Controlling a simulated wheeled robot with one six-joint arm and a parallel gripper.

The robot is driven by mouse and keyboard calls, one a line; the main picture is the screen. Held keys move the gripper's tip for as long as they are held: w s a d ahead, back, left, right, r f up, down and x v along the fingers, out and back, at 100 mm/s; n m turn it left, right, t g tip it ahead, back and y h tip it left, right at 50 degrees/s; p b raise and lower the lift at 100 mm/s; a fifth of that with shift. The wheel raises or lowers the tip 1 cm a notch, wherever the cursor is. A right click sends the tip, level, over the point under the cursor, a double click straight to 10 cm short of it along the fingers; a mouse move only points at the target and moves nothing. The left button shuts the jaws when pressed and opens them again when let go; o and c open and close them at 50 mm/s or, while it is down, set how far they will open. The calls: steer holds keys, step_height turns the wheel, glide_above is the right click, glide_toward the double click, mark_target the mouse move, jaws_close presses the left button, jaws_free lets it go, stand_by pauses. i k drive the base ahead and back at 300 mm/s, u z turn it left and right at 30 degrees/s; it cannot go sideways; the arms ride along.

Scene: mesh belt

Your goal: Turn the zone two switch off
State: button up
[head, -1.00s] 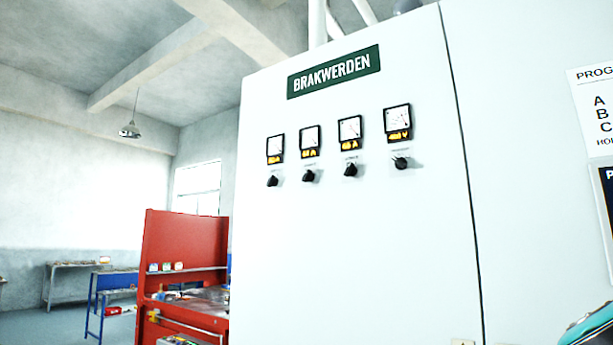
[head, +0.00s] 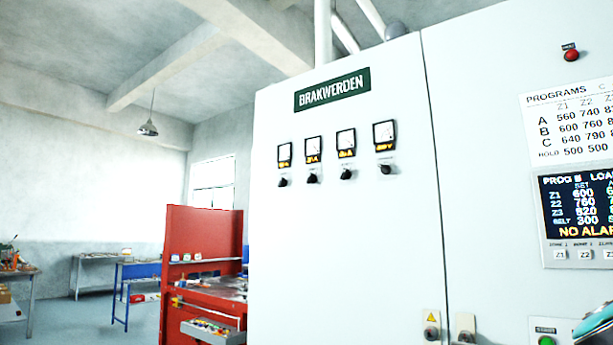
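A tall white cabinet (head: 350,240) with a green BRAKWERDEN sign fills the middle of the head view. It bears a row of several meters, each with a black rotary knob under it. From left to right the knobs are the first (head: 283,182), second (head: 312,178), third (head: 346,174) and fourth (head: 386,169). Their labels are too small to read. To the right, a display panel (head: 580,210) lists Z1, Z2, Z3 and BELT. Below it are small buttons marked Z1 and Z2 (head: 586,255), with another cut off at the edge.
A red emergency-type button (head: 571,55) and a PROGRAMS chart (head: 575,120) are on the right. A green button (head: 546,341) is low right. A red workbench (head: 203,250) with an open drawer stands left of the cabinet. Open floor lies at lower left.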

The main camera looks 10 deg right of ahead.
mark_target(312, 179)
steer(key=u, duration=0.7)
steer(key=i, duration=0.7)
steer(key=u, duration=0.9)
steer(key=i, duration=1.75)
steer(key=z, duration=1.25)
steer(key=i, duration=0.7)
steer(key=z, duration=0.8)
